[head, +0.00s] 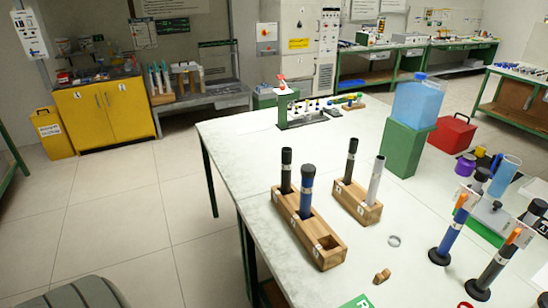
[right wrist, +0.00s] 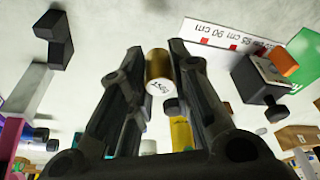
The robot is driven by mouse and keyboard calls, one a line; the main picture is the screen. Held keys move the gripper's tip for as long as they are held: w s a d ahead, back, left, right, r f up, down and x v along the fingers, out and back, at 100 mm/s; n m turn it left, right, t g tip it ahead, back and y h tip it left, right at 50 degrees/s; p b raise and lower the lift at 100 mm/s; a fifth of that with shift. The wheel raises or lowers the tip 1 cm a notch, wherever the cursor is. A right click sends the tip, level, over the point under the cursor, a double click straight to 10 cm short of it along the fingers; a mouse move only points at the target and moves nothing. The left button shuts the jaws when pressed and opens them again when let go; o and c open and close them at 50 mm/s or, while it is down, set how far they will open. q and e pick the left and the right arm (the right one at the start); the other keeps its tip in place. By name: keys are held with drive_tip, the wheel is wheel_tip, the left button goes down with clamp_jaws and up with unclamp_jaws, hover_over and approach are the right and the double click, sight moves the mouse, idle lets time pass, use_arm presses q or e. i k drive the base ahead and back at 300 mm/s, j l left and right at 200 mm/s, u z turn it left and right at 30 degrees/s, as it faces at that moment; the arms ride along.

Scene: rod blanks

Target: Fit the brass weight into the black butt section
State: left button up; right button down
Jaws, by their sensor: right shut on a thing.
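The brass weight (right wrist: 157,66) is a short cylinder with a marked pale end face. In the right wrist view it sits between the fingertips of my right gripper (right wrist: 158,75), which is shut on it. In the head view, black rod sections stand upright in the left wooden block (head: 318,248) and the right wooden block (head: 367,213): one black section (head: 286,175) at the left, another black section (head: 350,165) further right. A further black section (head: 492,273) stands on a round foot at the right. I cannot tell which is the butt section. My left gripper is not in view.
A blue section (head: 306,195) and a grey tube (head: 375,182) share the blocks. A metal ring (head: 394,240) and small tan piece (head: 382,276) lie on the table (head: 250,160). A blue section with a foot (head: 450,235) stands at the right. The table's left side is clear.

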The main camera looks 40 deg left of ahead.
sight(287, 159)
drive_tip(key=j+z, duration=0.15)
drive_tip(key=j, duration=2)
